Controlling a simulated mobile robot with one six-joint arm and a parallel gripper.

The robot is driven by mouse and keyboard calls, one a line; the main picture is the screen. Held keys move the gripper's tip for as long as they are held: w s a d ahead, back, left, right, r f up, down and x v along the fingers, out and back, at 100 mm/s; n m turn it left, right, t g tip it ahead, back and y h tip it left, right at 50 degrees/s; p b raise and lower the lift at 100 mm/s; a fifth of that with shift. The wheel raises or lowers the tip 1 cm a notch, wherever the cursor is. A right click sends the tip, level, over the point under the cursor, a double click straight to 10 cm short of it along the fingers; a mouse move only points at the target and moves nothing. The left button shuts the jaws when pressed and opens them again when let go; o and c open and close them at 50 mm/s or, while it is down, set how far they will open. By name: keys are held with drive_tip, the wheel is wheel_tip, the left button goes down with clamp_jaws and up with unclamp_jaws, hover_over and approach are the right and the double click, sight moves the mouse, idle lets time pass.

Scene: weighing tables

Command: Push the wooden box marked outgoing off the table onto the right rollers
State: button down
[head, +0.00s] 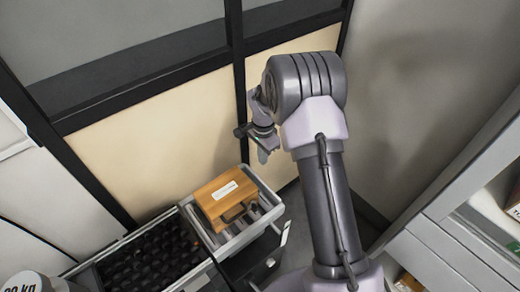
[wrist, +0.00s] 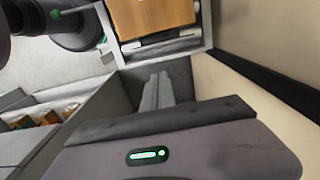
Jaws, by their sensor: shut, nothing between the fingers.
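The wooden box (head: 225,197) is orange-brown with a white label on top, too small to read. It sits inside a light grey frame with raised rims (head: 268,222), and bare grey parts of the frame's bed show beside it. The box also shows at the top of the wrist view (wrist: 150,15), within the frame (wrist: 165,50). My gripper (head: 263,153) is above and beyond the box in the head view, apart from it. In the wrist view my gripper (wrist: 157,90) has its fingers together and empty, pointing toward the frame's near edge without visible contact.
A dark, bumpy bed (head: 150,258) in a grey frame adjoins on the left. A pale wall panel with black bars (head: 160,135) stands close behind. Grey shelving (head: 450,245) with boxes is at right. A pale weight marked in kg (head: 28,282) stands at lower left.

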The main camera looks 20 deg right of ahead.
drive_tip(key=a+f+b, duration=0.1)
drive_tip(key=f, duration=0.2)
drive_tip(key=s+a+f+b, duration=0.1)
drive_tip(key=f, duration=0.2)
drive_tip(key=s+a+f+b, duration=0.1)
drive_tip(key=f+b, duration=0.1)
drive_tip(key=f, duration=0.2)
drive_tip(key=shift+s+a, duration=0.15)
drive_tip(key=shift+a, duration=0.45)
drive_tip(key=shift+s+r, duration=0.1)
